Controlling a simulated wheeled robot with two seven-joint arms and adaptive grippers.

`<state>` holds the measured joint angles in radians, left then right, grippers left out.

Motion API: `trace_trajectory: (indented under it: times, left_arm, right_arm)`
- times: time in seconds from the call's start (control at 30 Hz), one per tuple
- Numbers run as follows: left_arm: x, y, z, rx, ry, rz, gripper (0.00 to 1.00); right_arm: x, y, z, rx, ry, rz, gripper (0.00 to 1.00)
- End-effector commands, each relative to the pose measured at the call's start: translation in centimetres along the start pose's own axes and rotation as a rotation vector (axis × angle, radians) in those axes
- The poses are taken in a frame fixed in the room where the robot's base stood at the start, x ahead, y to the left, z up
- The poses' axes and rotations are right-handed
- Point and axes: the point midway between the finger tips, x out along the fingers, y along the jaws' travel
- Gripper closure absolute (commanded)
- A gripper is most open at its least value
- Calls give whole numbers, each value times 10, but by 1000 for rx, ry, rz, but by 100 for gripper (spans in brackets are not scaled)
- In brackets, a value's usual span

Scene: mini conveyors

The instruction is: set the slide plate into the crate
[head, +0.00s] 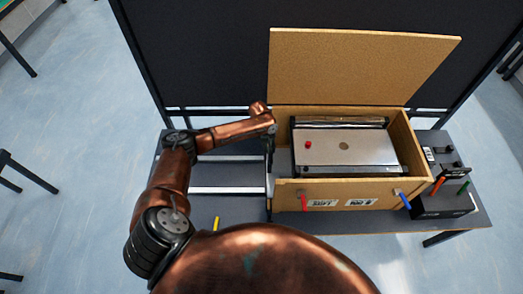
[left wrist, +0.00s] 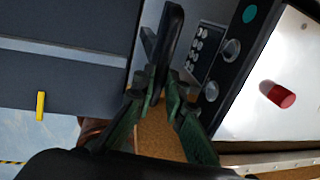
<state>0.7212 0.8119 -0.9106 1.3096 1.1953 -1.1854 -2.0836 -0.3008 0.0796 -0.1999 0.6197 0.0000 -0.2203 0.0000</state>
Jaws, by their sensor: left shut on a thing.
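The slide plate (head: 365,148), a silver panel with a red knob (head: 308,145), lies inside the open wooden crate (head: 335,193). It also shows in the left wrist view (left wrist: 270,55), beside a black strip with knobs. My left gripper (left wrist: 163,88) is shut on a dark upright bar (left wrist: 168,40) beside that strip. I cannot tell whether the bar is joined to the plate. In the head view, my left arm reaches the crate's left side and its fingers are mostly hidden. Whether the plate rests on the crate floor is not clear. My right gripper is out of view.
The crate's lid (head: 360,68) stands open at the back. Red and blue handles are on its front wall. A black control box (head: 440,205) stands right of the crate. A dark table with pale rails (head: 228,190) lies to the left, with a yellow piece (head: 216,223) nearby.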

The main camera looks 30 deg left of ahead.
Motion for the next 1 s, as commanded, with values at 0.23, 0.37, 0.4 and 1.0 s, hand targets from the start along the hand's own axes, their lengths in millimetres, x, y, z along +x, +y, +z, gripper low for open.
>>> trace_trajectory:
  times: [0.23,0.37,0.4,1.0]
  left_arm:
    - [5,-34,-2,5,1,-19,100]
    - [4,-34,-2,4,1,-16,100]
    - [3,-33,-2,3,1,-15,100]
    - [4,-30,-1,2,0,-9,71]
  right_arm:
    - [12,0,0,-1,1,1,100]
    - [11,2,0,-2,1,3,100]
    - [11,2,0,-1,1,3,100]
    - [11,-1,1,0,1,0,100]
